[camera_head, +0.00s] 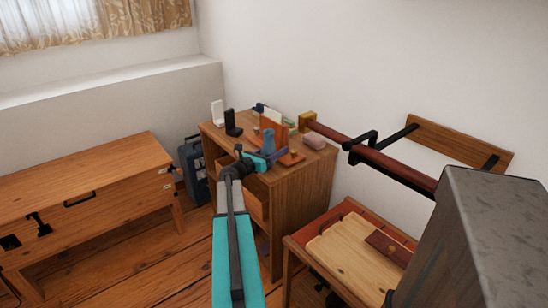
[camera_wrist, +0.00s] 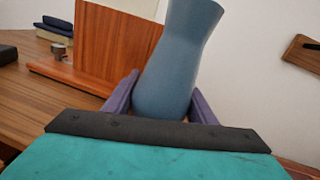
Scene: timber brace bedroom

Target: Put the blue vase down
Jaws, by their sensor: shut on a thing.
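The blue vase (camera_wrist: 178,65) fills the middle of the wrist view, between the two purple fingers of my gripper (camera_wrist: 163,98). My gripper is shut on it, and the vase looks roughly upright with a slight tilt. In the head view the vase (camera_head: 268,143) shows small at the end of my teal arm, over the front part of the wooden dresser top (camera_head: 243,140). My gripper (camera_head: 268,157) is there too. The vase's base is partly hidden by the gripper, so I cannot tell whether it touches the dresser.
An orange-brown wooden bookend (camera_wrist: 105,45) stands close behind the vase, to its left. A white object (camera_head: 217,113), a black object (camera_head: 232,124) and a pink object (camera_head: 314,140) are on the dresser. A wall rod (camera_head: 370,158) runs at the right. The dresser's front left looks clear.

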